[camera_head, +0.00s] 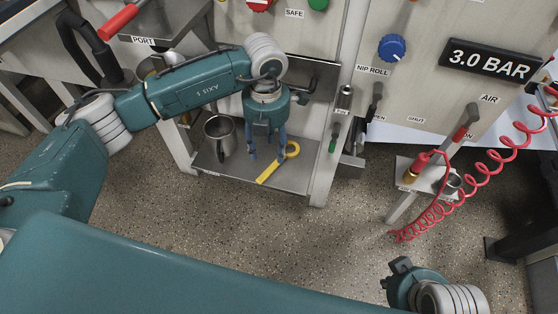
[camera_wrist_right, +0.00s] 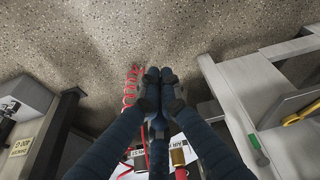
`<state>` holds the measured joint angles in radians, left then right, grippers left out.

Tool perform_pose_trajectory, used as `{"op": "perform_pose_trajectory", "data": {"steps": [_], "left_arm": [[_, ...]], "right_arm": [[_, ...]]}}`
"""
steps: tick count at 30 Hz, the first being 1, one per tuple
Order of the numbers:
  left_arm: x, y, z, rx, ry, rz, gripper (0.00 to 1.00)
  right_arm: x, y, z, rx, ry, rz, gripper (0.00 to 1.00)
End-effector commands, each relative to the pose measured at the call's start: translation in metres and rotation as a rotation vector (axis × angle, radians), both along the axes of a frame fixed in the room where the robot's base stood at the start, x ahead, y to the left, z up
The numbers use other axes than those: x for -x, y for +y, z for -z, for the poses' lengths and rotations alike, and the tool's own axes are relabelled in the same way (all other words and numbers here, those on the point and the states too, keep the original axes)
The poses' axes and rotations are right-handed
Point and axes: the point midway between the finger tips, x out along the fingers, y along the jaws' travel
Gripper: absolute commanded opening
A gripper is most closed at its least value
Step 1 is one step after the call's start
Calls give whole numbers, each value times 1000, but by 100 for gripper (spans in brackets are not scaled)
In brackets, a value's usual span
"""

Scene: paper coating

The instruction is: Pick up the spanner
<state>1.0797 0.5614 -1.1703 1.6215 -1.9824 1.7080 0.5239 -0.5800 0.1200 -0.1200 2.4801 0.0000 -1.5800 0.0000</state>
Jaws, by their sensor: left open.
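The yellow spanner (camera_head: 272,171) lies on the low metal shelf (camera_head: 225,172), its ring end towards the back right; part of it also shows at the right edge of the right wrist view (camera_wrist_right: 302,114). My left gripper (camera_head: 266,156) points down over the shelf, fingers apart, just left of the spanner's ring end. I cannot tell how high its tips are above the shelf. Nothing shows between its fingers. My right gripper (camera_wrist_right: 160,74) has its fingertips together with nothing between them; it is away from the shelf.
A metal cup (camera_head: 220,134) stands on the shelf left of my left gripper. A green-handled tool (camera_head: 333,143) hangs on the right post. A coiled red hose (camera_head: 480,172) and a small stand (camera_head: 425,178) are at the right. The speckled floor (camera_head: 330,235) in front is clear.

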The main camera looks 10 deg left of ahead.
Motion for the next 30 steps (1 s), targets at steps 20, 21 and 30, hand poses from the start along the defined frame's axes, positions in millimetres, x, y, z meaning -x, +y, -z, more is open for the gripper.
{"op": "perform_pose_trajectory", "data": {"steps": [20,21,30], "left_arm": [[-6,5,87,4,2,1,49],[-6,5,88,4,1,1,49],[-6,4,89,5,1,2,45]], "right_arm": [[-37,10,6,-29,-140,-12,0],[-40,11,5,-31,-152,-12,0],[-43,12,3,-32,-165,-13,0]]}}
